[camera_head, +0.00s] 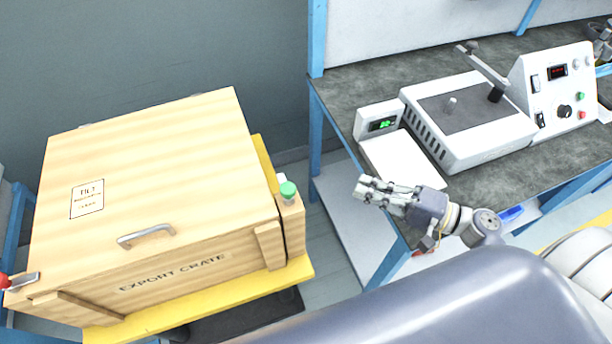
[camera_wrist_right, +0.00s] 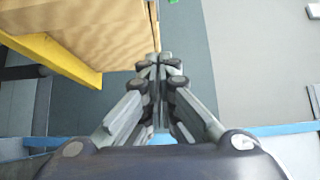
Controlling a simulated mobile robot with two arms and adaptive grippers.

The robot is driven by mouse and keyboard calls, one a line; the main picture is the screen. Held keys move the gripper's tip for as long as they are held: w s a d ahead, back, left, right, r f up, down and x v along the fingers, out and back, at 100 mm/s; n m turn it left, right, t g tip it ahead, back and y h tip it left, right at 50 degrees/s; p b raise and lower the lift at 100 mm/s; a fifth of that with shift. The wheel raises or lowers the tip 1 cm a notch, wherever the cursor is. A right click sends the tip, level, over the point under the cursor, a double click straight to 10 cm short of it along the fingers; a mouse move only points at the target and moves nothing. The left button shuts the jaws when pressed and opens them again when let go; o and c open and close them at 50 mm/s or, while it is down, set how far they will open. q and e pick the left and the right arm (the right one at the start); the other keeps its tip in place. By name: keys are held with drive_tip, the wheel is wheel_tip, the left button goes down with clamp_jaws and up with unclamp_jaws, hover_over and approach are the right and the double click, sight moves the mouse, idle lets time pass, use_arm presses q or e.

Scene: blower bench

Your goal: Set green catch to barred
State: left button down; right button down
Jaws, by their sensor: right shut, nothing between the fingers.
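The green catch (camera_head: 288,190) is a round green knob with a pale piece behind it, at the right front corner of the wooden export crate (camera_head: 150,190). In the right wrist view a small green patch (camera_wrist_right: 172,2) at the top edge may be this knob. My right gripper (camera_head: 362,188) is shut and empty, to the right of the green catch and clearly apart from it, with its fingers pointing left. Its closed fingers also show in the wrist view (camera_wrist_right: 158,62). The exact setting of the catch is hard to tell. My left gripper is not in view.
A red-knobbed catch (camera_head: 5,282) is at the crate's left front corner. The crate lid is down, with a metal handle (camera_head: 146,236). A workbench (camera_head: 340,110) with a white machine (camera_head: 470,140) stands on the right. A gap separates crate and bench.

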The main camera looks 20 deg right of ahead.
drive_tip(key=shift+w, duration=0.1)
drive_tip(key=p, duration=0.5)
approach(283, 174)
drive_tip(key=shift+w+d+x, duration=0.35)
drive_tip(key=shift+x, duration=2.2)
drive_tip(key=shift+f, duration=0.15)
drive_tip(key=shift+w+a+n+g+y+b, duration=0.45)
drive_tip(key=shift+a+n+g+y+b, duration=0.3)
drive_tip(key=shift+n+g+b, duration=0.9)
drive_tip(key=shift+w+a+n+g+y+b, duration=0.5)
drive_tip(key=shift+n+g+y+b, duration=0.4)
drive_tip(key=shift+g+b, duration=1.35)
drive_tip(key=shift+w+a+n+g+y+b, duration=0.4)
drive_tip(key=shift+a+n+g+y+b, duration=0.3)
drive_tip(key=shift+n+g+b, duration=1.2)
drive_tip(key=shift+a+m+t+b, duration=0.2)
drive_tip(key=shift+m+t+b, duration=0.15)
drive_tip(key=shift+m, duration=0.2)
